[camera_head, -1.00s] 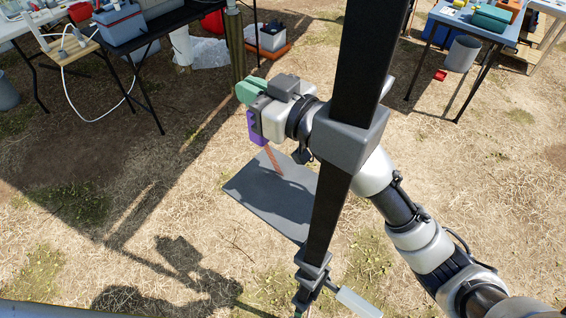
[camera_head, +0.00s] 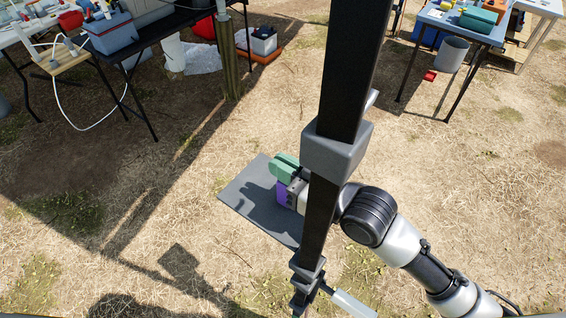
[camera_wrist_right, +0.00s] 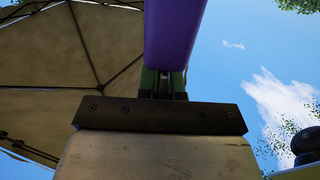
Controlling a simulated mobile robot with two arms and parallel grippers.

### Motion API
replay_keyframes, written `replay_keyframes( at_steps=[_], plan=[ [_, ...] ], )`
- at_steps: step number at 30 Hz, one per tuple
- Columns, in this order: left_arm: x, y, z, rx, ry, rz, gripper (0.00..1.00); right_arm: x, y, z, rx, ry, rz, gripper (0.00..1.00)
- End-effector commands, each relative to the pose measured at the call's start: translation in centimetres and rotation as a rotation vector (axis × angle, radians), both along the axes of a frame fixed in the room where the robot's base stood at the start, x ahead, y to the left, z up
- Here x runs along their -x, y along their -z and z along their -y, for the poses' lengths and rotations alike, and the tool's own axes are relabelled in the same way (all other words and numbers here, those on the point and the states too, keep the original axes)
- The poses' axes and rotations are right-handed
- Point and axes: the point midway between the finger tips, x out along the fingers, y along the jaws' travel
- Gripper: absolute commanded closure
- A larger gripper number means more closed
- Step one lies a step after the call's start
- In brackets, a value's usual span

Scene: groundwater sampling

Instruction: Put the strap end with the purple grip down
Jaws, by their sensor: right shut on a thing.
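The purple grip (camera_head: 283,192) is at my right gripper (camera_head: 281,170), whose green fingers are shut on it. It also shows large at the top of the right wrist view (camera_wrist_right: 173,35), with the green fingers below it. In the head view, the gripper and grip are over the dark grey mat (camera_head: 240,200) on the ground. I cannot tell whether the grip touches the mat. The strap itself is hidden now. A black upright bar covers part of the right wrist. My left gripper is not in view.
A wooden post (camera_head: 228,65) stands behind the mat. A black table (camera_head: 175,22) with a cooler (camera_head: 110,32) is at the back left, and a blue-topped table (camera_head: 465,25) at the back right. A grey bin (camera_head: 448,55) stands near it.

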Motion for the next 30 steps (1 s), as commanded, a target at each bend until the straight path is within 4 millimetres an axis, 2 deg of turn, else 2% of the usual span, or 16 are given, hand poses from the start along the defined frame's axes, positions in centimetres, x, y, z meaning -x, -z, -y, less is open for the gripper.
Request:
replay_keyframes(
  at_steps=[6,9,12,26,30],
  plan=[
    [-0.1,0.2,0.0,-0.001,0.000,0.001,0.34,0.0,0.3,0.0,-0.001,0.000,0.001,1.00],
    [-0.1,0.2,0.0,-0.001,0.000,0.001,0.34,0.0,0.3,0.0,-0.001,0.000,0.001,0.82],
    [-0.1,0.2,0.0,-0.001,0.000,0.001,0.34,0.0,0.3,0.0,0.000,0.000,0.000,0.68],
    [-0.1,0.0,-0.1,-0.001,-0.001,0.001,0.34,0.0,-0.2,0.1,0.001,0.000,0.001,0.68],
    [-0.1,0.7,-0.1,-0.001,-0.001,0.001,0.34,1.2,0.3,1.8,0.004,0.002,0.002,0.68]
  ],
)
